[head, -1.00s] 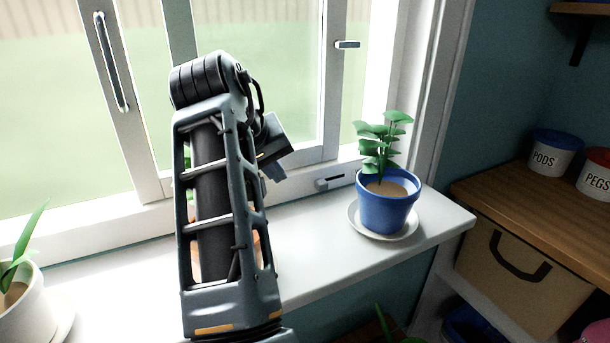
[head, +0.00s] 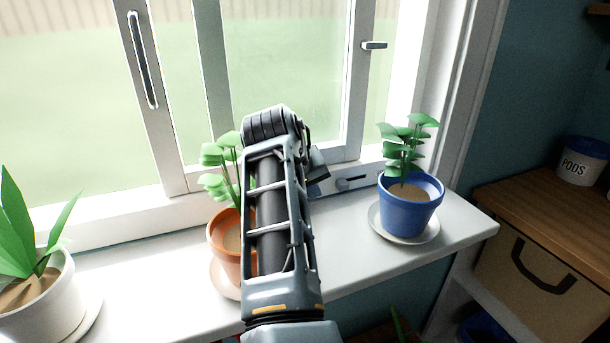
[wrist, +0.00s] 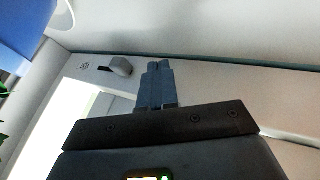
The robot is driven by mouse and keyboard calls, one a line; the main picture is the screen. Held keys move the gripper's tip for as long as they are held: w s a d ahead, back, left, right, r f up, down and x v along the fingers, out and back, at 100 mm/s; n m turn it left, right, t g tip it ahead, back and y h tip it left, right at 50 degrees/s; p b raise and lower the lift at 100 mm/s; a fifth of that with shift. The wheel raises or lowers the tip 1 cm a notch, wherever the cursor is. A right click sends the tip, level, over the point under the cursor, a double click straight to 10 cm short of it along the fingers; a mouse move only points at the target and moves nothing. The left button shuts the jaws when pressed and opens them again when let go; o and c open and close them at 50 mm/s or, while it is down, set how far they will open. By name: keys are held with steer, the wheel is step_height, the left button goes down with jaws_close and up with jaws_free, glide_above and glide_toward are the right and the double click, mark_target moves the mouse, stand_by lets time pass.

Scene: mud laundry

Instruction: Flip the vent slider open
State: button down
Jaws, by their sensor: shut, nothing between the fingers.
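The vent slider (head: 350,183) is a small grey knob in a dark slot on the low rail of the white window frame, left of the blue pot. In the wrist view the slider knob (wrist: 121,66) stands out from the rail at one end of the slot, near a small printed mark. My gripper (wrist: 158,66) is shut and empty, its fingertips beside the knob with a small gap in the picture. I cannot tell whether they touch. In the head view my arm hides most of the gripper, which is just left of the slider.
A blue pot (head: 408,217) with a plant stands on the sill right of the slider. An orange pot (head: 222,240) is partly behind my arm, and a white pot (head: 45,305) is at left. A window handle (head: 374,45) is above. The sill (head: 345,245) between pots is clear.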

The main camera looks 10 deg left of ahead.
mark_target(342, 185)
steer(key=shift+w+d+f+p, duration=0.1)
steer(key=shift+w+d+p, duration=0.15)
steer(key=shift+w+d, duration=0.5)
steer(key=shift+w+d+f+p, duration=0.1)
steer(key=shift+w+d+p, duration=0.1)
steer(key=shift+w+d, duration=0.55)
steer(key=shift+s+d, duration=0.2)
steer(key=shift+d, duration=0.05)
steer(key=w+d, duration=0.2)
steer(key=d, duration=0.1)
steer(key=w+d+p, duration=0.1)
steer(key=d, duration=0.1)
steer(key=shift+w+d, duration=0.2)
steer(key=shift+w, duration=0.1)
steer(key=shift+d, duration=0.1)
